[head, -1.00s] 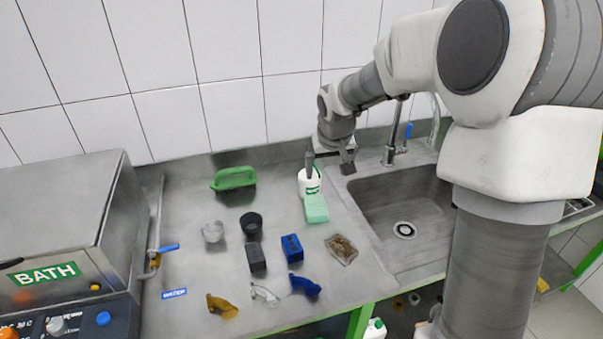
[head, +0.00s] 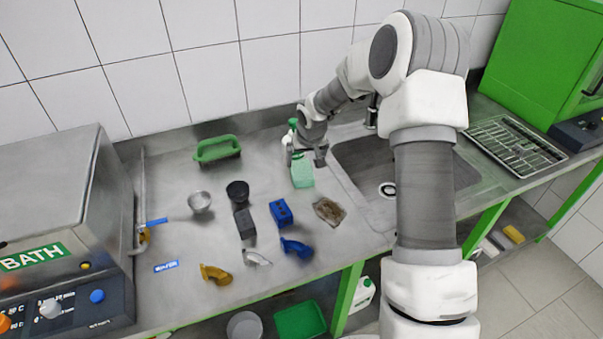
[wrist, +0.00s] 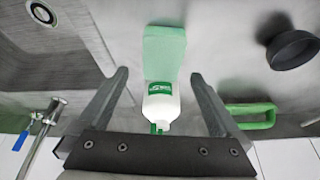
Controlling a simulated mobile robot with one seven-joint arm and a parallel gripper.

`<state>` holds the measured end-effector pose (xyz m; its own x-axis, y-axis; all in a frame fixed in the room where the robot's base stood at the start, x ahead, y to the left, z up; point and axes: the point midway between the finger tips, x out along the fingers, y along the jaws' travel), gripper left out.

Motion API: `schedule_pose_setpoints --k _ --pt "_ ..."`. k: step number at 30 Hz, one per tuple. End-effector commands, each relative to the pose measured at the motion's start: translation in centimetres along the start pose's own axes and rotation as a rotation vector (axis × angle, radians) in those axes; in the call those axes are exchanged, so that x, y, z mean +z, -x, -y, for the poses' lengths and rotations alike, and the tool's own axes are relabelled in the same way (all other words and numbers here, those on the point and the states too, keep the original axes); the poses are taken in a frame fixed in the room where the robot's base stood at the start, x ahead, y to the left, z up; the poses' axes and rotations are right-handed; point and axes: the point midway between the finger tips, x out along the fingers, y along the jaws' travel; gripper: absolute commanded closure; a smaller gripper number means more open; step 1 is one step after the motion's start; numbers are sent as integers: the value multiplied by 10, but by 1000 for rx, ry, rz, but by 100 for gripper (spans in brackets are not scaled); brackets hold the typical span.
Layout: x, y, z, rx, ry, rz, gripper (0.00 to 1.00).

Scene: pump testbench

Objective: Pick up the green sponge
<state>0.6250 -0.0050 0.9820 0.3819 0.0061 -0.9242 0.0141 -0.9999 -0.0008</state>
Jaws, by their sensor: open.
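The green sponge (head: 302,174) is a pale green block lying on the steel counter, just left of the sink. It also shows in the wrist view (wrist: 164,52), at the top between the fingers. A white bottle with a green label (wrist: 160,103) stands right beside its end, and the two overlap in the wrist view. My gripper (head: 304,160) is above the sponge and bottle in the head view. In the wrist view my gripper (wrist: 158,80) has its fingers spread wide on either side of the bottle and sponge, holding nothing. In the head view my gripper partly hides the bottle.
The sink (head: 365,165) is right of the sponge. A green-handled tool (head: 217,149), a metal cup (head: 200,202), a black cup (head: 237,192), a blue block (head: 281,212) and a brown packet (head: 329,210) lie nearby.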

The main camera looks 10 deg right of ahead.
Motion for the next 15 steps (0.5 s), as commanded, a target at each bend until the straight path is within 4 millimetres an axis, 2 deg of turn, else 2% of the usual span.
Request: schedule_pose_setpoints --k 3,10,15 --pt "0 -12 0 0 2 1 0" --pt "1 -24 1 0 1 0 0" --pt "6 -48 5 0 3 3 0"
